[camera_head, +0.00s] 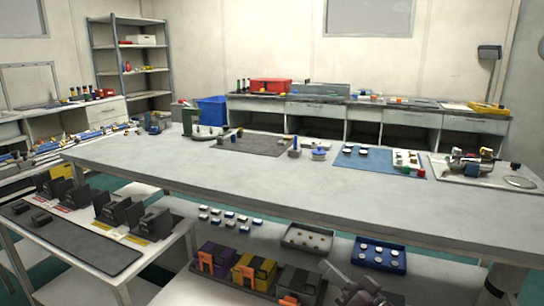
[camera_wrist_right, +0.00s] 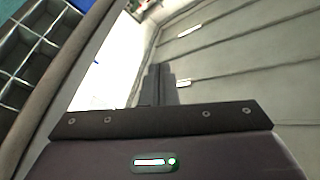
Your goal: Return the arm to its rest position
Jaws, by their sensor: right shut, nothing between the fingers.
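My right gripper (camera_head: 352,286) shows at the bottom edge of the head view, low in front of the long grey table (camera_head: 240,180), and only part of it is visible. In the right wrist view its dark fingers (camera_wrist_right: 160,80) are together with nothing between them. The gripper appears clear of the table top and holds no object. My left gripper is in neither view.
Close by are a blue tray (camera_head: 379,255), a grey tray (camera_head: 307,238) and dark boxes with orange and yellow parts (camera_head: 254,271). A side table (camera_head: 110,262) with black devices stands left. The long table's front strip is clear.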

